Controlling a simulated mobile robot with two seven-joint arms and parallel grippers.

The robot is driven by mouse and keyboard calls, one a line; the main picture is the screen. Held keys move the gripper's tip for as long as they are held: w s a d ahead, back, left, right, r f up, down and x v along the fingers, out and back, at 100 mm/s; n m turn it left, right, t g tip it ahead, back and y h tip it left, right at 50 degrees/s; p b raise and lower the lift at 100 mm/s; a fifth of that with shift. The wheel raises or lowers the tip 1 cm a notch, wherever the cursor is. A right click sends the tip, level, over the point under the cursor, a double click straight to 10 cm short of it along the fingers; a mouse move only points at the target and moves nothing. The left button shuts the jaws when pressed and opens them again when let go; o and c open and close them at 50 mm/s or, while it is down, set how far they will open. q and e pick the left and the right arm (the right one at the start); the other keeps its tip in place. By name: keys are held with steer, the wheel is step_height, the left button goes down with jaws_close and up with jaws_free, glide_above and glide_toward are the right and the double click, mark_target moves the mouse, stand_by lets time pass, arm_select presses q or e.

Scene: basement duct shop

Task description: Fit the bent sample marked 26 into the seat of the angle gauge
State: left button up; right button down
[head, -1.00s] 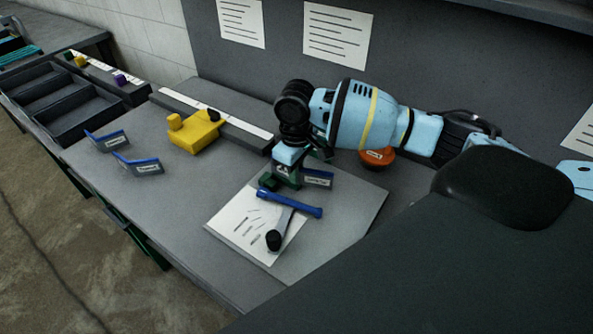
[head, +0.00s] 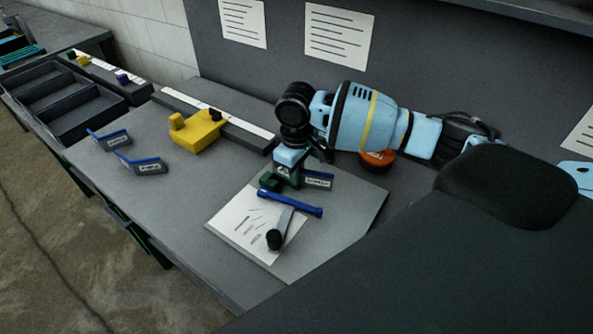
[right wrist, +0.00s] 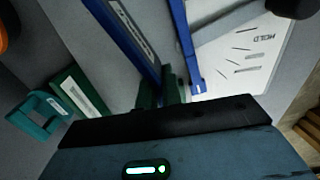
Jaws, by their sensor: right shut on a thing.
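My right gripper (head: 285,180) points down over the bench, its dark green fingers shut on a bent sample. This sample (head: 319,180) is a grey plate with a blue edge and a white label; it also shows in the right wrist view (right wrist: 126,32), running up from between the fingers. Its label is too small to read. Two similar bent samples, one farther (head: 110,139) and one nearer (head: 146,165), stand on the bench at left, apart from my gripper. I cannot tell for sure which object is the angle gauge or where its seat is. My left gripper is out of view.
A blue bar with a grey arm and black end (head: 290,203) lies across a printed sheet (head: 236,222). A yellow block (head: 196,131) sits by a long scale. An orange object (head: 377,159) is behind my arm. A teal C-shaped piece (right wrist: 38,117) is beside the gripper. Bench at left is mostly clear.

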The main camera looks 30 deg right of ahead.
steer(key=shift+f, duration=1.35)
steer(key=c, duration=1.5)
jaws_free()
step_height(320, 180, up, 8)
steer(key=shift+f, duration=0.1)
